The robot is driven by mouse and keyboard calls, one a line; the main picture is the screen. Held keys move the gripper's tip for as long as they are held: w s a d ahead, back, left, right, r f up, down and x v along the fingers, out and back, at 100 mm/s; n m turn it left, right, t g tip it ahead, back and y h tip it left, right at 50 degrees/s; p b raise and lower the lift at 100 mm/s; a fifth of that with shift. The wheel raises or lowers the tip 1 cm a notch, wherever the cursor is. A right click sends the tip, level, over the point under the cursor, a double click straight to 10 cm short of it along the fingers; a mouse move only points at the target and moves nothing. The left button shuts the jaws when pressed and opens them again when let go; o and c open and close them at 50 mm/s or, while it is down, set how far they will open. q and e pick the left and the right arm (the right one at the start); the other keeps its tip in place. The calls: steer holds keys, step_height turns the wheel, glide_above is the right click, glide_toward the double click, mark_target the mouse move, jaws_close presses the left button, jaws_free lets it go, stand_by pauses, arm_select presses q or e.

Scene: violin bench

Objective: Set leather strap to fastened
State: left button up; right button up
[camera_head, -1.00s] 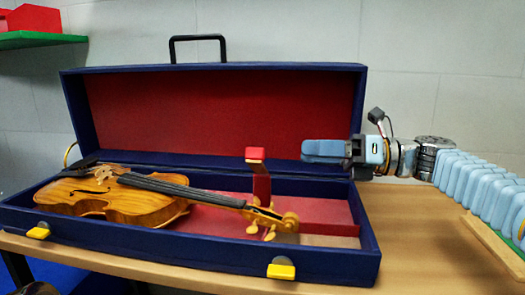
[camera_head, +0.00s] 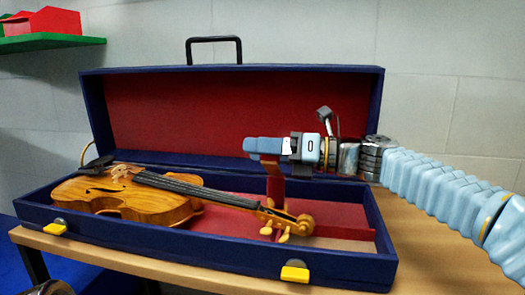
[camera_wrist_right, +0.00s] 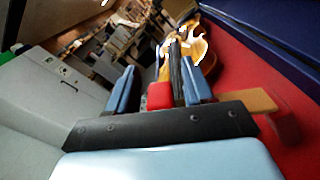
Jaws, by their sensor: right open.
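The leather strap (camera_head: 275,188) is a red band standing upright in the open blue case, beside the violin's neck. Its top is hidden behind my right gripper (camera_head: 250,146) in the head view. In the right wrist view the strap's red end (camera_wrist_right: 160,95) sits between the two blue fingers of my right gripper (camera_wrist_right: 158,72). The fingers are open, with a gap beside the red end. The violin (camera_head: 140,198) lies in the case, scroll toward the right. My left gripper is not in view.
The case lid (camera_head: 235,72) stands open at the back, with a black handle (camera_head: 213,39) on top. Yellow latches (camera_head: 295,272) are on the front wall. The wooden table (camera_head: 425,245) is clear to the right of the case. A green shelf (camera_head: 50,44) is at the upper left.

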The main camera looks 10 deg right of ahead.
jaws_close()
steer(key=shift+s+a+f+n+b, duration=0.15)
steer(key=shift+s+f+n+b, duration=0.35)
steer(key=shift+f+n, duration=0.25)
steer(key=shift+s+a+f+n+b, duration=0.15)
steer(key=shift+s+f+n+b, duration=0.25)
steer(key=shift+f+n+b, duration=0.3)
steer(key=shift+s+a+f+n+b, duration=0.15)
steer(key=shift+s+f+n+b, duration=0.3)
steer(key=shift+f+n, duration=0.3)
jaws_free()
steer(key=p+v, duration=0.1)
steer(key=v, duration=1.3)
